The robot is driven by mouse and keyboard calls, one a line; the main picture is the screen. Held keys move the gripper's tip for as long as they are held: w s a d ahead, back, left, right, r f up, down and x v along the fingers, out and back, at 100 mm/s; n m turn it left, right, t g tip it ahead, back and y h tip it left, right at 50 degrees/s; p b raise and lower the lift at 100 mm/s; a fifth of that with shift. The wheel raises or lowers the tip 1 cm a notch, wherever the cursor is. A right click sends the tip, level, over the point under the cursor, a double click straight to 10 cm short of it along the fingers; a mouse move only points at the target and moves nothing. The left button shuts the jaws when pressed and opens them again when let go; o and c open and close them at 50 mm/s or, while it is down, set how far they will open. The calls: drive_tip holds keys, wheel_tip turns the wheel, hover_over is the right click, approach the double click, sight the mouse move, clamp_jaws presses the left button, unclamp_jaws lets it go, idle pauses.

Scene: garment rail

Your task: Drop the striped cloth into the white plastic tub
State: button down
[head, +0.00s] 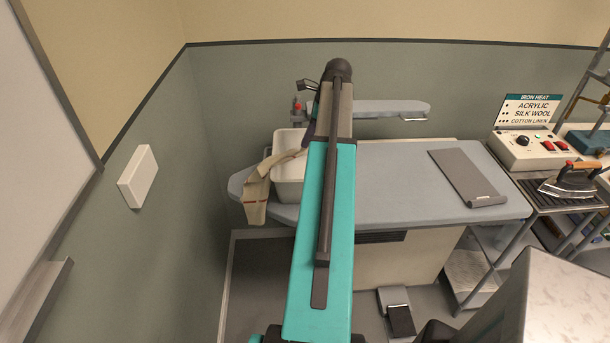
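The striped cloth (257,188) is beige with a reddish stripe near its lower end. It lies over the left side of the white plastic tub (289,191). Its lower end hangs outside, in front of the table's left end, and its upper part runs right across the tub's opening towards my arm. The tub stands on the left part of the grey pressing table, partly hidden by my arm. My gripper is hidden behind my teal arm, so its fingers and any hold on the cloth do not show.
The grey pressing table (405,185) has a dark grey pad (467,178) on its right part. A narrow grey arm board (390,107) stands behind the tub. An iron (571,180) and a control box (530,148) are at the right. The table's middle is clear.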

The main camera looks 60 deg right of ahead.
drive_tip(key=shift+f+b, duration=1.2)
drive_tip(key=shift+f, duration=0.75)
drive_tip(key=c, duration=0.6)
unclamp_jaws()
drive_tip(key=shift+c, duration=0.2)
drive_tip(key=shift+r, duration=0.1)
drive_tip(key=r+p, duration=0.2)
drive_tip(key=r+g+p, duration=0.1)
drive_tip(key=r, duration=0.1)
drive_tip(key=s+r+g+h+p, duration=0.1)
drive_tip(key=p, duration=0.1)
drive_tip(key=shift+d+r+p, duration=0.25)
drive_tip(key=shift+r+p, duration=0.05)
drive_tip(key=shift+r, duration=0.1)
drive_tip(key=shift+s+r, duration=0.1)
drive_tip(key=shift+r, duration=0.1)
